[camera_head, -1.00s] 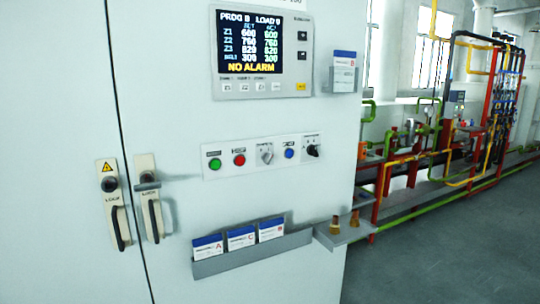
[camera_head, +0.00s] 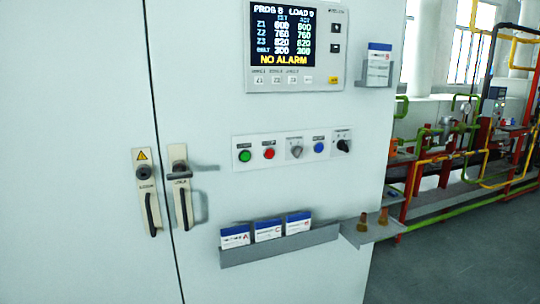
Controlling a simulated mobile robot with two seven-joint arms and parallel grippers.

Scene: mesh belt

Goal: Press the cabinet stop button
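The white cabinet (camera_head: 200,90) fills the left and middle of the head view. A narrow button panel (camera_head: 292,158) is on its front, below the display. From left to right it carries a green button (camera_head: 245,156), a red button (camera_head: 269,154), a grey rotary switch (camera_head: 296,151), a blue button (camera_head: 319,147) and a black rotary switch (camera_head: 343,146). Small labels sit above them, too blurred to read surely. Red is the usual stop colour. Neither of my grippers shows in this view.
A display (camera_head: 292,45) reads NO ALARM. A grey card rack (camera_head: 280,245) juts out below the buttons. A small shelf (camera_head: 370,230) with two brown items and a card holder (camera_head: 378,68) are at the right edge. Door handles (camera_head: 183,205) stick out at left. Floor is open at right.

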